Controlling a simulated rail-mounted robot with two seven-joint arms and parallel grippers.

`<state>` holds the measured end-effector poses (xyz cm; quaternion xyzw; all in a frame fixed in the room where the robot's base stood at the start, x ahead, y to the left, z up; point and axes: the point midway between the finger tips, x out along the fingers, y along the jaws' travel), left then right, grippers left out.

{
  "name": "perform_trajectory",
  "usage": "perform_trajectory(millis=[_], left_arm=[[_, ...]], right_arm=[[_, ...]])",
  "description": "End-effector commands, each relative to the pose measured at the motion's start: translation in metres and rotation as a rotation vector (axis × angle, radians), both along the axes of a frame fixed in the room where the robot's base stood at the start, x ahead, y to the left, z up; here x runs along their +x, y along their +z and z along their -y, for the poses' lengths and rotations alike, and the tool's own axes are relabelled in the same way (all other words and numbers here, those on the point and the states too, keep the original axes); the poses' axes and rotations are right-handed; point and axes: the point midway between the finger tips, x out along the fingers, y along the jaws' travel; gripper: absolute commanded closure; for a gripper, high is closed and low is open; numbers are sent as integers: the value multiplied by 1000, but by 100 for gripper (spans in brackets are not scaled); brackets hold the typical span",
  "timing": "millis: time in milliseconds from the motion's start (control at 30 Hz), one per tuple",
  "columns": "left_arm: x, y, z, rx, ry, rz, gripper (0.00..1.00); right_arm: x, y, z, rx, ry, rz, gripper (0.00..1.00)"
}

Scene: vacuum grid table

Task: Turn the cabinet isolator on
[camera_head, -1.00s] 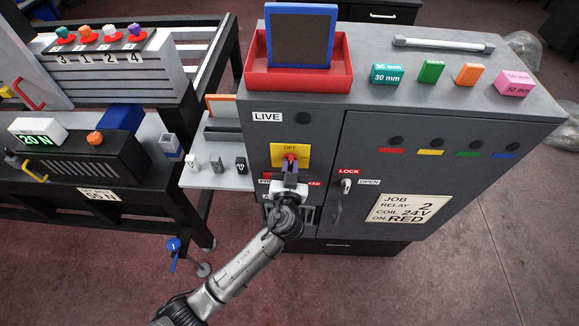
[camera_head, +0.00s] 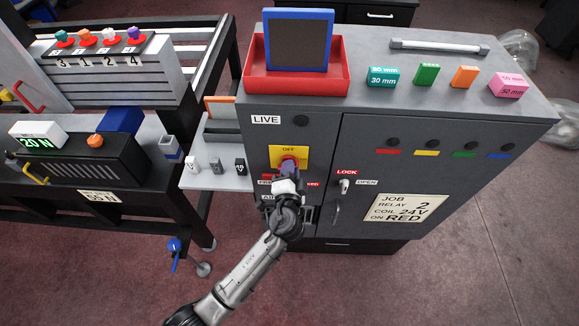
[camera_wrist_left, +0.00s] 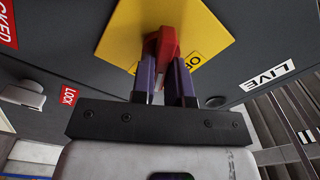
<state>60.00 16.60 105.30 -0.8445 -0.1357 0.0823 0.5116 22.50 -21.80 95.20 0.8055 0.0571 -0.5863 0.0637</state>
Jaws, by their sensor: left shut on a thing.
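The cabinet isolator is a red handle (camera_head: 291,162) on a yellow plate (camera_head: 302,154) marked OFF, on the front of the grey cabinet (camera_head: 262,148). My left gripper (camera_head: 290,170) is at the handle and covers part of it. In the left wrist view the red handle (camera_wrist_left: 164,46) sits between the two purple fingers of the left gripper (camera_wrist_left: 166,72), which is shut on it. The yellow plate (camera_wrist_left: 205,28) looks slanted relative to the fingers there. The handle's exact angle is hard to tell. My right gripper is not in view.
A LIVE label (camera_head: 266,120) sits beside a dark round lamp (camera_head: 301,121) above the plate. A small lock switch (camera_head: 344,184) is at the right, near the door handle (camera_head: 336,211). A side shelf (camera_head: 222,178) with small blocks juts out at the left.

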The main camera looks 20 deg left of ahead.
Motion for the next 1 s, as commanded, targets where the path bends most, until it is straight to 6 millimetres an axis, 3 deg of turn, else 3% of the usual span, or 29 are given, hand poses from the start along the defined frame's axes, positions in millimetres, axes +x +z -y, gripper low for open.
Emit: perform_trajectory(millis=[500,1000], left_arm=[[0,0,1,348,0,-113,100],[0,-2,1,443,0,-145,100]], right_arm=[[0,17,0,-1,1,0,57],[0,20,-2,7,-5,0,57]])
